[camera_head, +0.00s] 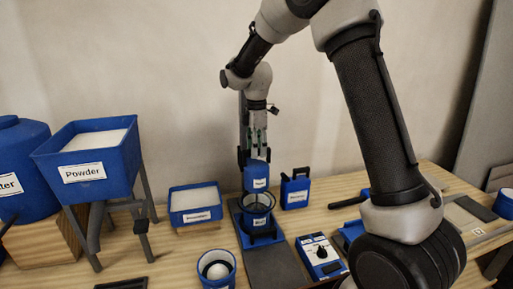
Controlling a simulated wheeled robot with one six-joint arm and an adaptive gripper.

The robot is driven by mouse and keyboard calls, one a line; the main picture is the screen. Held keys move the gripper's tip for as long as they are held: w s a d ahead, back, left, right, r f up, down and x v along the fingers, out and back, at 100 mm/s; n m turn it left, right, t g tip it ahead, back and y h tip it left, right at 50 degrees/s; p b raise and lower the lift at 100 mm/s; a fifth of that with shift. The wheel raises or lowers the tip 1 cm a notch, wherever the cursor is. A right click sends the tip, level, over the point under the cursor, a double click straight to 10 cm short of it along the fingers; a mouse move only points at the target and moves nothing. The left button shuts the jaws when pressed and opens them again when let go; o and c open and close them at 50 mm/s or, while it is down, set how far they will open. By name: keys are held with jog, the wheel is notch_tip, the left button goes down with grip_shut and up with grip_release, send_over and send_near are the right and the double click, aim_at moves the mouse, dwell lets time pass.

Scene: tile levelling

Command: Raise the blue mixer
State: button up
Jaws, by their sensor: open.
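The blue mixer (256,177) stands at the middle of the table on a dark upright column with a blue base plate. Its blue head carries a small white label and sits low, just above a container (258,222) that also has a label. My gripper (257,150) points down from the arm, directly above the mixer head in the picture. It is open, with greenish finger pads. I cannot tell whether the fingers touch the mixer. The gripper hides part of the column behind it.
A blue powder hopper (84,172) stands at the left beside a blue tank (22,165). A blue tray (195,215), a blue canister (295,193), a blue cup (216,268) and a control box (321,258) surround the mixer. My arm covers the table's right part.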

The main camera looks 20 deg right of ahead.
grip_shut()
notch_tip(320, 180, up, 13)
dwell(0.4)
jog(key=shift+w, duration=0.1)
jog(key=shift+c, duration=0.8)
grip_release()
jog(key=shift+r, duration=0.1)
jog(key=shift+o, duration=0.8)
